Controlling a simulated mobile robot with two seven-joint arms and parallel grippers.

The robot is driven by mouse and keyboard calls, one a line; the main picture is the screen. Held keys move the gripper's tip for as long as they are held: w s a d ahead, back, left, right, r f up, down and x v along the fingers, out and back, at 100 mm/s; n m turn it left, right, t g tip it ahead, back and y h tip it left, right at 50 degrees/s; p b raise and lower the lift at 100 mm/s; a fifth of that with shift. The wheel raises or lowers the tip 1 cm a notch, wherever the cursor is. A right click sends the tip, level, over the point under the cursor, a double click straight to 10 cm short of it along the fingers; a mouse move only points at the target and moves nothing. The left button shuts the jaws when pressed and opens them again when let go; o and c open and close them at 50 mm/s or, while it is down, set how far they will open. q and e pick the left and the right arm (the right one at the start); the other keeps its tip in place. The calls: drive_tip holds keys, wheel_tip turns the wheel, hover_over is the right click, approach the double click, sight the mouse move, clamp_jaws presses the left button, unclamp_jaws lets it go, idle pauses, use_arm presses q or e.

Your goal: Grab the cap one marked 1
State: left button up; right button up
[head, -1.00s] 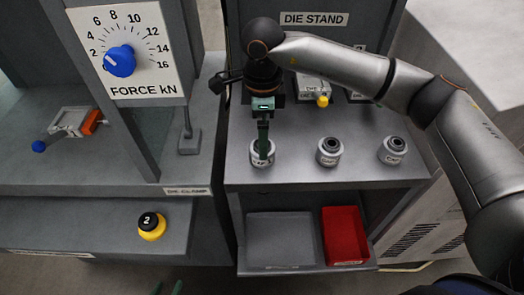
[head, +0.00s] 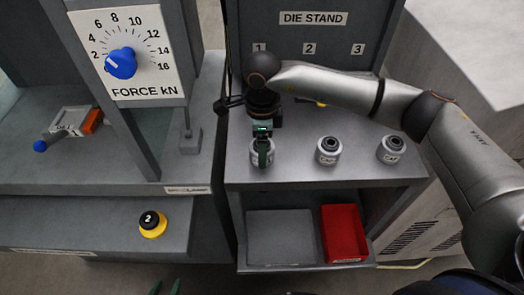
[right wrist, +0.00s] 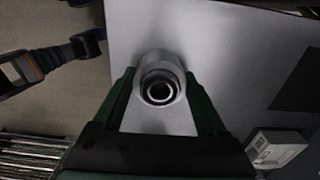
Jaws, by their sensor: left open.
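Cap one is the leftmost grey round cap (head: 256,158) with a dark ring on top, in line with the number 1 on the die stand (head: 312,18). In the right wrist view the cap (right wrist: 160,88) sits between my right gripper's green fingers (right wrist: 160,80). They look open, one on each side, with the tips very close to its sides; contact is unclear. In the head view my right gripper (head: 263,162) points down over the cap and partly hides it.
Two similar caps, a middle one (head: 328,151) and a right one (head: 391,149), stand on the same shelf. Below are a grey tray (head: 280,238) and a red bin (head: 343,233).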

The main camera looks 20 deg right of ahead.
clamp_jaws()
idle(0.3)
drive_tip(key=shift+r, duration=0.1)
